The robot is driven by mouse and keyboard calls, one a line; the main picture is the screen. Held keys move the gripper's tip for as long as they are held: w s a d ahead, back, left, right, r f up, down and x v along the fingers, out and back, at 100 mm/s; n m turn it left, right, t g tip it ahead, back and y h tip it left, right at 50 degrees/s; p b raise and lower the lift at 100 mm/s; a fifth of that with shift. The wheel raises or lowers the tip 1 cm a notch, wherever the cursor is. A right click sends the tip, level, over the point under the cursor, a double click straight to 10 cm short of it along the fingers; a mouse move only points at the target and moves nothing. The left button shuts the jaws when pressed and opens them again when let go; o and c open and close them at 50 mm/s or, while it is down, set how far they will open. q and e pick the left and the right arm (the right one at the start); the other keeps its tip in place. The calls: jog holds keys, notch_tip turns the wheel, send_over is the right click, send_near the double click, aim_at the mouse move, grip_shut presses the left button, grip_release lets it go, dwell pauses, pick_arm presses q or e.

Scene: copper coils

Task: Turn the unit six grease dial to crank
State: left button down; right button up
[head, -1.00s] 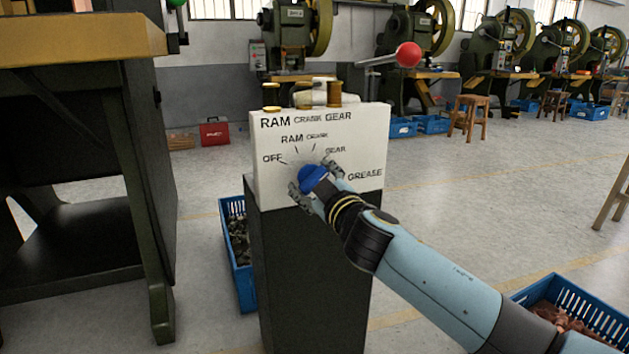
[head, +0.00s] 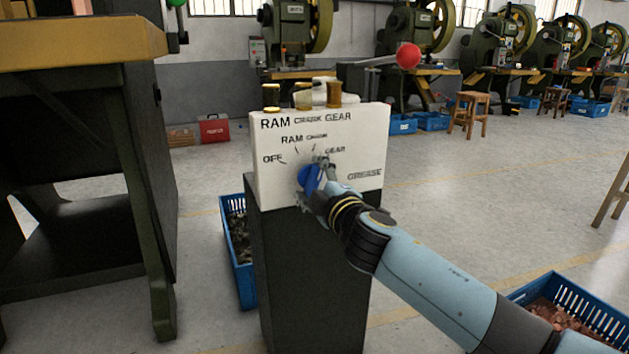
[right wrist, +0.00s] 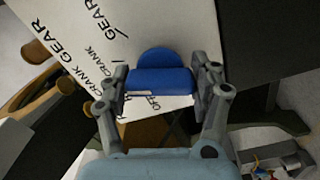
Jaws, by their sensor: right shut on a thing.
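The blue grease dial (head: 310,178) sits on the white panel (head: 365,140) atop a dark pedestal in the head view. The panel is marked OFF, RAM, CRANK and GEAR around the dial, with GREASE at lower right. My right gripper (head: 312,180) is shut on the dial, one finger above right and one below left. In the right wrist view the blue dial (right wrist: 160,78) lies between the two fingers of my right gripper (right wrist: 162,82). Which mark the dial points to is partly hidden by the gripper. My left gripper is not in view.
A dark green press with a wooden top (head: 80,40) stands close at left. A blue crate (head: 238,250) sits beside the pedestal, and another blue crate (head: 570,310) with copper-coloured pieces lies at lower right. A red-knobbed lever (head: 408,56) rises behind the panel. Open floor lies right.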

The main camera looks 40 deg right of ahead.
dwell(0.3)
jog(key=o, duration=1.2)
jog(key=shift+c, duration=0.2)
jog(key=v, duration=1.2)
jog(key=shift+f, duration=0.1)
